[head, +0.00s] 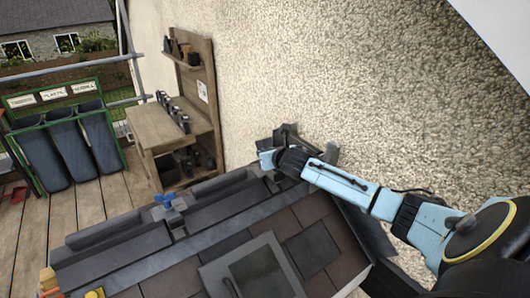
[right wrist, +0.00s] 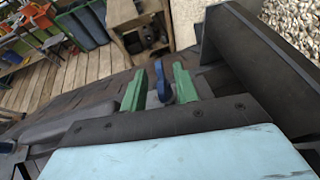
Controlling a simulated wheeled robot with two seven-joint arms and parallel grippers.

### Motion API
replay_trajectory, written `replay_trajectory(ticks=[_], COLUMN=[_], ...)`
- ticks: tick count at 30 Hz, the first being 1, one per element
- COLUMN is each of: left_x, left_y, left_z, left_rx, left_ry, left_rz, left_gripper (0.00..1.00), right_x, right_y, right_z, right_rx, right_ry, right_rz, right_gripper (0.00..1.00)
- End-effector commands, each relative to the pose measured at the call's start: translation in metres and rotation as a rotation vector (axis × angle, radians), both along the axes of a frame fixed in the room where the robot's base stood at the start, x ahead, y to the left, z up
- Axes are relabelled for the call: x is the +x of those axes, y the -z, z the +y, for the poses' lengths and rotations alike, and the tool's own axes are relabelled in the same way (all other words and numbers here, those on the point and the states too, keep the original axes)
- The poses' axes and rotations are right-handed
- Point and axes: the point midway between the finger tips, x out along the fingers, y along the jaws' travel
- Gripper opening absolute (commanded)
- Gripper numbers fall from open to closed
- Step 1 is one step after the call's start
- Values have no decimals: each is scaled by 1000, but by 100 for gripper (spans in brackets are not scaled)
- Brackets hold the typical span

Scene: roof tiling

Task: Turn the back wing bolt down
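A blue wing bolt (right wrist: 161,82) shows in the right wrist view, between the two green fingers of my right gripper (right wrist: 160,88). The fingers stand apart on either side of it, and a gap shows beside it. In the head view my right gripper (head: 272,158) is at the far right end of the dark ridge, and the bolt there is hidden behind it. Another blue wing bolt (head: 166,202) stands upright on the ridge nearer the left, clear of the gripper. My left gripper is not in view.
The tiled roof section (head: 285,222) fills the lower middle. A pebbled wall (head: 330,70) rises close behind my right arm. A wooden shelf bench (head: 150,127) and dark bins in a green frame (head: 70,145) stand on the plank floor at the left.

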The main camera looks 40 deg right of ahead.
Motion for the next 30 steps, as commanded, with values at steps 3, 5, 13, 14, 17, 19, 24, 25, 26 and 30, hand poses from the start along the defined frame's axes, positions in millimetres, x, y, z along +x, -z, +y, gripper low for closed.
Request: replay_trajectory(ticks=[3, 5, 13, 14, 17, 19, 24, 25, 26, 30], left_x=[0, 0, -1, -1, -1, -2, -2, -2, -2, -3], left_y=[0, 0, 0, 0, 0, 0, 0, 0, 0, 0], left_z=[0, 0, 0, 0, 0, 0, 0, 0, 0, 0], left_rx=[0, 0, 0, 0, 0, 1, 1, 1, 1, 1], left_ry=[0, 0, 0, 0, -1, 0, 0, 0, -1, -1], left_rz=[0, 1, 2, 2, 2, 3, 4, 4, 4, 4], left_gripper=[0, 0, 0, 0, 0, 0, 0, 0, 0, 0], right_x=[9, 11, 14, 14, 14, 14, 14, 14, 14, 14], right_y=[3, 5, 6, 6, 6, 6, 6, 6, 6, 6], right_z=[-2, -2, -3, -3, -3, -3, -3, -3, -3, -3], right_rx=[2, 1, 1, 1, 1, 1, 1, 1, 1, 1], right_ry=[0, -1, -2, -2, -2, -2, -2, -2, -2, 1], right_rz=[-2, 0, 0, 0, 0, 0, 0, 0, 0, 0], right_gripper=[30, 30, 30, 30, 27, 18, 0, 0, 0, 0])
